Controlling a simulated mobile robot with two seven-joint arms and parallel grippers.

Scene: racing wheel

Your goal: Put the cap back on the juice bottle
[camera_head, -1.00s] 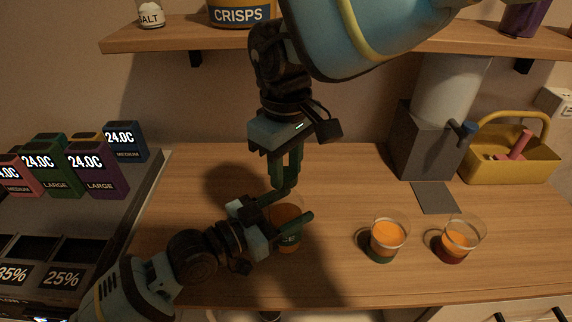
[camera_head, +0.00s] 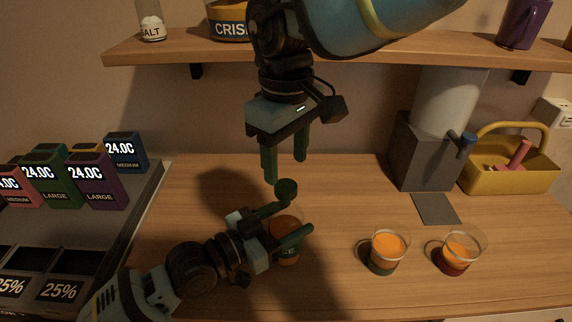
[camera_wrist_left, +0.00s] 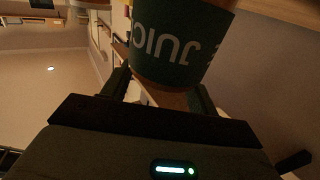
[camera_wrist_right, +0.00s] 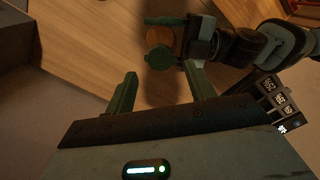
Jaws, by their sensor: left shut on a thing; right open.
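The juice bottle (camera_head: 286,256) stands on the wooden counter, with orange contents and a dark green label. Its label, reading JUIC upside down, fills the top of the left wrist view (camera_wrist_left: 178,50). My left gripper (camera_head: 299,217) is shut on the bottle from its left side.
Two glasses of orange juice, one (camera_head: 387,250) nearer and one (camera_head: 461,250) farther right, stand on the counter (camera_head: 350,190). A grey machine (camera_head: 424,155) and yellow basket (camera_head: 510,175) are behind. Boxes (camera_head: 95,180) stand at left. A shelf (camera_head: 400,57) runs above.

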